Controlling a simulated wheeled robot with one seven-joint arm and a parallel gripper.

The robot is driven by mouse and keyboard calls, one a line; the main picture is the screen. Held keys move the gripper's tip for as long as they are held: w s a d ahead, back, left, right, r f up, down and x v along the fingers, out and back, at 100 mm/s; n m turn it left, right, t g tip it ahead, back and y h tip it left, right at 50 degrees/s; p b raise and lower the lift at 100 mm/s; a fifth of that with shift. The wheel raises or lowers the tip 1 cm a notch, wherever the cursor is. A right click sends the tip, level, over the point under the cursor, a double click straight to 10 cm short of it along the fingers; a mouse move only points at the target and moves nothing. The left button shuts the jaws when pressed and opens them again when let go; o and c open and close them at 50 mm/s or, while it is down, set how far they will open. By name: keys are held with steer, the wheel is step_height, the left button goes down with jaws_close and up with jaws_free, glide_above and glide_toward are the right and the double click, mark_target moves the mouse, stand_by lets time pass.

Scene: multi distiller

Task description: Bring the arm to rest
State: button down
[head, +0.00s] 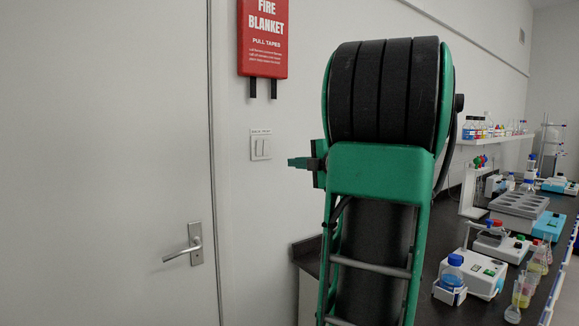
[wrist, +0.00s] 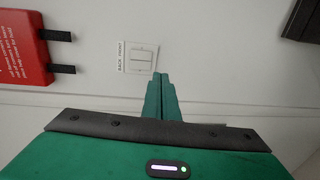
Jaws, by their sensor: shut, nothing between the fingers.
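My gripper (head: 293,162) shows at the left side of my raised green and black arm in the head view, pointing left toward the wall. In the wrist view its two green fingers (wrist: 160,80) lie together, shut and empty. Their tips appear just below the light switch (wrist: 139,58) on the wall. I cannot tell how far the tips are from the wall. My arm stands folded upright in the middle of the head view and hides part of the bench and wall behind it.
A red fire blanket box (head: 263,38) hangs on the wall, left of my arm. A white door (head: 105,150) with a handle fills the left. At right, a dark bench (head: 440,225) carries a blue-capped bottle (head: 452,272), a white device (head: 478,272), flasks (head: 540,258) and a grey rack (head: 519,204).

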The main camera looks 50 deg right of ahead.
stand_by(0.3)
steer(key=s+a+f+m+g+y, duration=0.3)
steer(key=a+f+m+g, duration=0.5)
steer(key=a+f, duration=0.85)
steer(key=s+a+f+m+g, duration=0.4)
steer(key=s+a+f+m, duration=0.1)
steer(key=s, duration=0.6)
steer(key=s+a+f+m+g+y, duration=0.1)
steer(key=s+a+f+m+g, duration=0.3)
steer(key=s+f+m, duration=0.4)
steer(key=s+a, duration=0.1)
steer(key=s, duration=0.1)
steer(key=shift+s+a+f+m, duration=0.3)
steer(key=shift+s+a+m, duration=0.05)
steer(key=shift+a+m, duration=0.05)
